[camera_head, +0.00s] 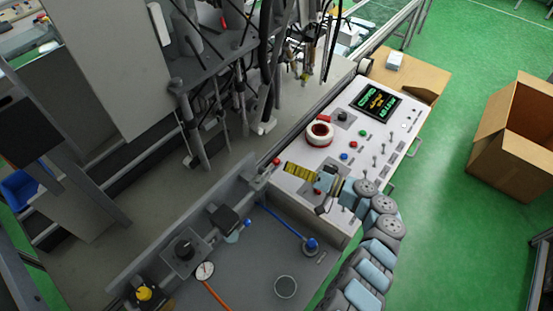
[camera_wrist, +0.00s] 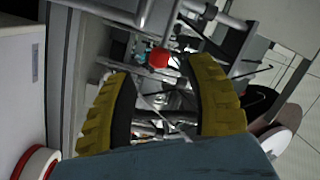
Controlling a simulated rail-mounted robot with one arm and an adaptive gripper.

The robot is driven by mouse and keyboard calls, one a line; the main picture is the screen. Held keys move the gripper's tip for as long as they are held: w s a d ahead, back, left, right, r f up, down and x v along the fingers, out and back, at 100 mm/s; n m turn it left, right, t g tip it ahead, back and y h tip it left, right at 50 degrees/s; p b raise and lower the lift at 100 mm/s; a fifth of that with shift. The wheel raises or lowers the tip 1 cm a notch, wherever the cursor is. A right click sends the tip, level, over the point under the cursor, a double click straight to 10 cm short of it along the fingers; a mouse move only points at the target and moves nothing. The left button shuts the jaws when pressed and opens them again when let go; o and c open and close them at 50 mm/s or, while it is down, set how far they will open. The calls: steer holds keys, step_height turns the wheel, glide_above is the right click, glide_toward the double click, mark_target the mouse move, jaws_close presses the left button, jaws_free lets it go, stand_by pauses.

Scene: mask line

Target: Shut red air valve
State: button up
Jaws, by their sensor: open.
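The red air valve shows as a small red knob (camera_head: 277,160) on the pipe fitting beside the left edge of the white control panel. In the wrist view the red knob (camera_wrist: 158,57) sits ahead of my fingers, in the gap between their tips, with metal pipes behind it. My gripper (camera_head: 289,168) has yellow ribbed fingers and is just to the right of the knob in the head view. In the wrist view my gripper (camera_wrist: 158,68) is open and empty, its two fingers well apart. I cannot tell whether a finger touches the knob.
The control panel (camera_head: 385,150) lies under my gripper, with a roll of red and white tape (camera_head: 319,134), buttons, switches and a screen (camera_head: 376,101). A cardboard box (camera_head: 490,145) stands on the green floor.

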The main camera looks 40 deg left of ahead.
mark_target(277, 161)
steer(key=shift+x, duration=2.7)
jaws_close()
